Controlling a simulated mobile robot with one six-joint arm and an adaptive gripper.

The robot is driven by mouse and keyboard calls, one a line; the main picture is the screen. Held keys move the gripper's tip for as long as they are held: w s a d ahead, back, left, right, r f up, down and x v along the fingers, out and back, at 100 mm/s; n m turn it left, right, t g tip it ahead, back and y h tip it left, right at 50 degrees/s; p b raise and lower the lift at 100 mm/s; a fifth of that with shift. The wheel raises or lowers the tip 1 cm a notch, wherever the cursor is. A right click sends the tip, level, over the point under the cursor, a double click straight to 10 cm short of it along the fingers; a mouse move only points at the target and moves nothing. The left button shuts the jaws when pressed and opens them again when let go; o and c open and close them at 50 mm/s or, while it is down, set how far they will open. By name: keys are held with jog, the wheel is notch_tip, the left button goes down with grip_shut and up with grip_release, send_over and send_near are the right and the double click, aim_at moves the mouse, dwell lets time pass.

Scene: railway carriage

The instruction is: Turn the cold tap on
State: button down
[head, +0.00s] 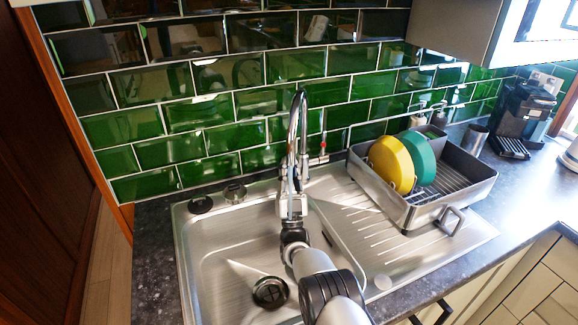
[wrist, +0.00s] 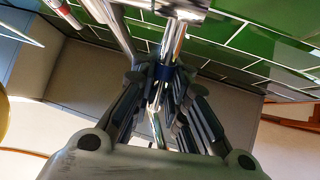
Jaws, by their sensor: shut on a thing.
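The chrome tap (head: 292,150) rises tall and arched at the back of the sink, against the green tiles. In the wrist view its chrome body (wrist: 180,16) runs across the top. A chrome lever with a blue band (wrist: 163,72) comes from it toward me; the blue marks it as the cold lever. My gripper (wrist: 165,78) is shut on this lever, with the fingers on both sides of the blue band. In the head view my gripper (head: 293,228) is in front of the tap, over the sink, and mostly hides the lever.
The steel sink (head: 215,260) lies below my arm, with a ribbed drainer to its right. A grey dish rack (head: 450,203) holds a yellow plate (head: 391,165) and a teal plate (head: 420,158). A black coffee machine (head: 522,112) stands at the far right. The tiled wall is close behind.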

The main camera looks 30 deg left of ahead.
jog(key=c, duration=1.6)
grip_release()
jog(key=v, duration=0.7)
jog(key=shift+s+f, duration=0.2)
jog(key=shift+f, duration=0.05)
jog(key=shift+d, duration=0.15)
jog(key=shift+c, duration=0.2)
